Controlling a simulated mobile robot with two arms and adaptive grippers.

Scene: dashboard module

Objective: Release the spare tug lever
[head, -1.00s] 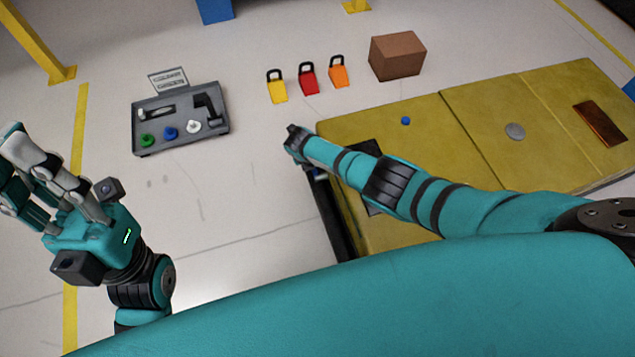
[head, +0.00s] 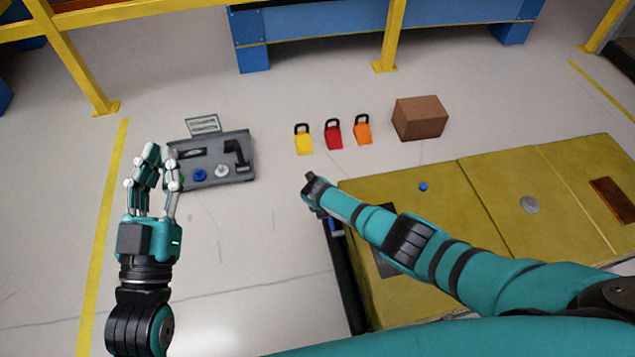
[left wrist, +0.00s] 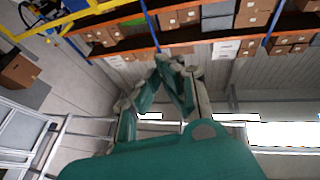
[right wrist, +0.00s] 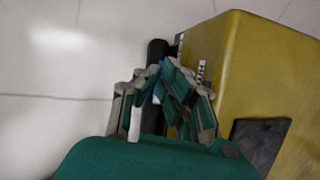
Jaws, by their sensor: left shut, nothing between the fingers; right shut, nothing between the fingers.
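A grey dashboard panel (head: 240,179) lies on the floor at the left of the head view. It carries a black angled lever (head: 237,155) at its right, a black-and-white handle (head: 192,153) at its upper left, and a blue knob (head: 199,175) and a white knob (head: 222,171) along the front. My left gripper (head: 162,155) is shut and empty and overlaps the panel's left end in the picture. It also shows in the left wrist view (left wrist: 166,62). My right gripper (right wrist: 160,68) is shut and empty beside the yellow body; its fingers are mostly hidden in the head view.
A yellow flat body (head: 460,195) fills the right. Yellow (head: 304,143), red (head: 333,138) and orange (head: 362,132) padlock-like tags and a brown box (head: 420,118) lie behind it. A yellow-and-blue barrier (head: 300,22) crosses the back. The floor between panel and yellow body is clear.

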